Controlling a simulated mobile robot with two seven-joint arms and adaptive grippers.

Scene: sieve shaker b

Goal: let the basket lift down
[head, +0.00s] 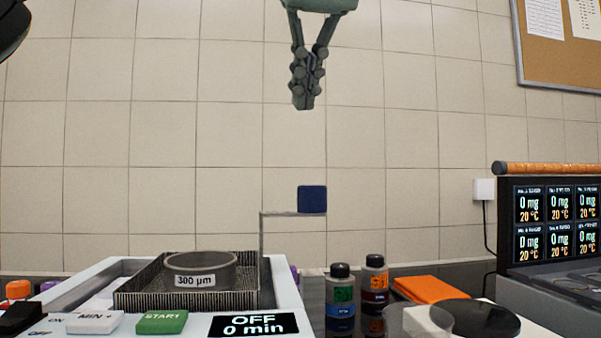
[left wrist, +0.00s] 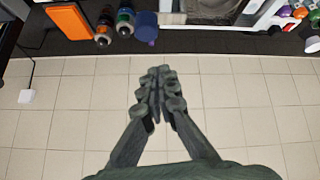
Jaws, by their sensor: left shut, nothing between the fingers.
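The basket (head: 125,300) is a dark mesh tray set in the white machine (head: 287,290) at the lower left of the head view. It holds a round sieve labelled 300 µm. A thin grey bracket (head: 262,235) rises at the basket's right side and ends in a dark blue block-shaped handle (head: 312,199). The handle also shows in the left wrist view (left wrist: 146,27). My left gripper (head: 303,104) is shut and empty, pointing down well above the handle and apart from it. Its fingers fill the middle of the left wrist view (left wrist: 157,82). My right gripper is not in view.
Two dark bottles (head: 340,300) stand below and right of the handle. An orange pad (head: 432,289), a clear dish (head: 418,322) and a display unit (head: 505,215) are farther right. The machine's panel reads OFF, 0 min. The space between gripper and handle is clear.

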